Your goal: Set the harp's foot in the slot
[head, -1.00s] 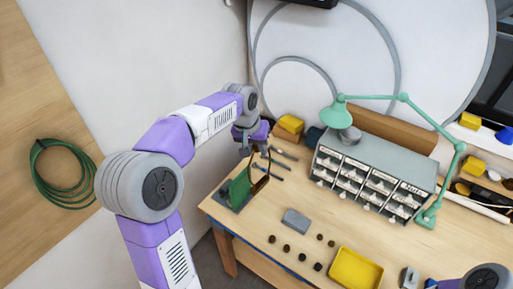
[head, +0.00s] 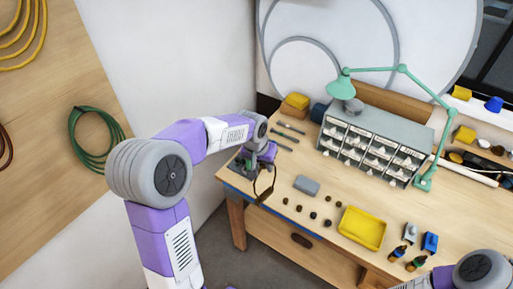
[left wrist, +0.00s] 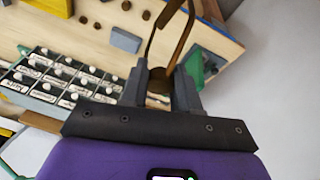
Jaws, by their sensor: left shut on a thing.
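The harp, a thin bronze-brown loop (head: 267,183), hangs from my left gripper (head: 259,160) near the table's left corner in the head view. In the left wrist view the harp (left wrist: 150,40) rises from between the two grey fingers of the left gripper (left wrist: 160,88), which are shut on its foot end. A green piece (left wrist: 196,66) shows just behind the right finger there. I cannot make out the slot. Only part of my right arm shows at the bottom right.
A grey block (head: 306,186) and several small dark knobs lie on the table near a yellow tray (head: 362,228). A grey drawer cabinet (head: 375,143) with a green lamp (head: 340,88) stands behind. Screwdrivers (head: 290,129) lie at the back left.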

